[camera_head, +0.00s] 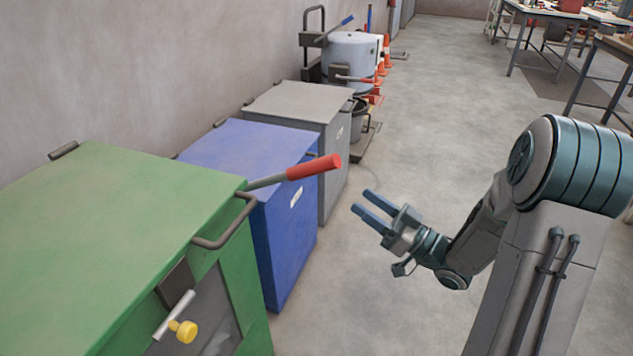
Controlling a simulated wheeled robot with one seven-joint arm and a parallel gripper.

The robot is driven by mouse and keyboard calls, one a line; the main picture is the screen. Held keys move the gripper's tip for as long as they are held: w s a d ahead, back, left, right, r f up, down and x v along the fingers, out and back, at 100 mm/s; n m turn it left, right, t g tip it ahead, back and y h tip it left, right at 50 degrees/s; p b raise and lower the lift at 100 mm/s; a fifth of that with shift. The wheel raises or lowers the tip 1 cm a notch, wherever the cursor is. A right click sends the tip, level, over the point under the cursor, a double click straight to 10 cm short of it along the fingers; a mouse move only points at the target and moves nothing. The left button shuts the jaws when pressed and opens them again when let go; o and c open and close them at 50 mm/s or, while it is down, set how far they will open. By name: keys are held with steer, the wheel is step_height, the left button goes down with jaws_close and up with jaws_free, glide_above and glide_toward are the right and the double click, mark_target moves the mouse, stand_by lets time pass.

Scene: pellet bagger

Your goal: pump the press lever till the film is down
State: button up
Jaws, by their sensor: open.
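The press lever (314,167) is a grey rod with a red grip. It sticks out to the right from the near green machine (110,205), by its upper right corner, tilted slightly up. My gripper (361,201) is open and empty, with two blue fingers pointing up and left. It is to the right of the red grip and a little lower in the picture, apart from it. The film cannot be made out for certain; the dark front panel (205,310) of the green machine is only partly in view.
A bent handle (225,228) and a yellow knob (184,331) stick out from the green machine. A blue bin (291,235) and a grey bin (334,160) stand behind it along the wall. A drum (350,62) and cones are farther back.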

mark_target(315, 167)
steer(key=b+x, duration=0.1)
steer(key=x, duration=1.2)
steer(key=shift+a+r, duration=0.2)
steer(key=shift+a, duration=0.15)
jaws_close()
steer(key=shift+r, duration=0.15)
